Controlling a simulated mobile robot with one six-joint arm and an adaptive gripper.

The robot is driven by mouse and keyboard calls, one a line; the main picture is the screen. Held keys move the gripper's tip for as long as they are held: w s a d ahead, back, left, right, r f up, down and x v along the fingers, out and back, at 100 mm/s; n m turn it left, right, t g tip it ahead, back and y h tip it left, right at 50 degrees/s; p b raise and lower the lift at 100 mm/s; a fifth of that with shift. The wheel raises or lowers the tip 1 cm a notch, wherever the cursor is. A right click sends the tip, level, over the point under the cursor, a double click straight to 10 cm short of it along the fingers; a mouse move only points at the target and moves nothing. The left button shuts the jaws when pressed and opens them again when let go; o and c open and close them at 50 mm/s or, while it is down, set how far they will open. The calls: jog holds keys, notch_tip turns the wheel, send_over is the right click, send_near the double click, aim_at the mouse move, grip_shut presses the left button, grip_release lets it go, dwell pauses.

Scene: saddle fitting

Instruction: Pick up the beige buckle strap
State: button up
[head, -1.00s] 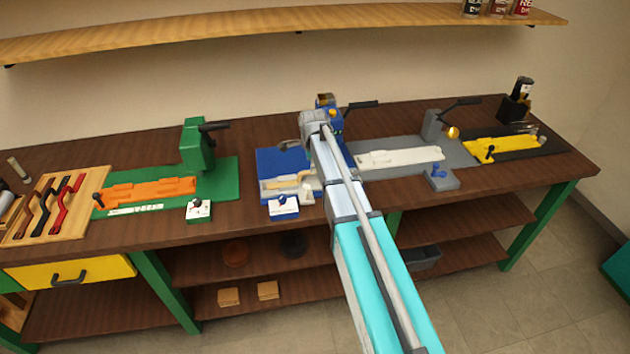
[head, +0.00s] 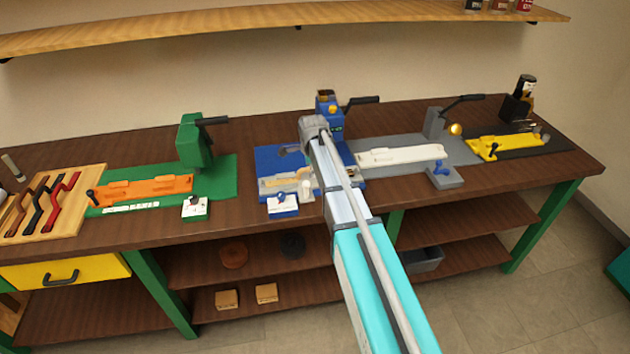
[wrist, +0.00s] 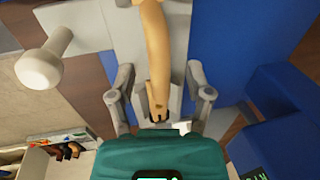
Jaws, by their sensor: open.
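The beige buckle strap (wrist: 156,45) runs down the middle of the wrist view, its slotted end between the fingers of my gripper (wrist: 158,88). My gripper is open, with one grey finger on each side of the strap and a gap to each. The strap's top end is cut off by the frame edge. In the head view, a beige piece that looks like the strap (head: 283,182) lies on the blue station, and my arm covers part of that station.
A white knob (wrist: 42,65) stands left of the fingers in the wrist view. A blue press (head: 328,104) with a black lever rises behind. A green station (head: 222,172) with an orange piece stands left. A grey station with a white piece (head: 400,155) and a yellow piece (head: 495,147) are right.

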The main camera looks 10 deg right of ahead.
jog(key=shift+w+f, duration=0.1)
jog(key=shift+f, duration=0.35)
dwell(0.3)
grip_shut()
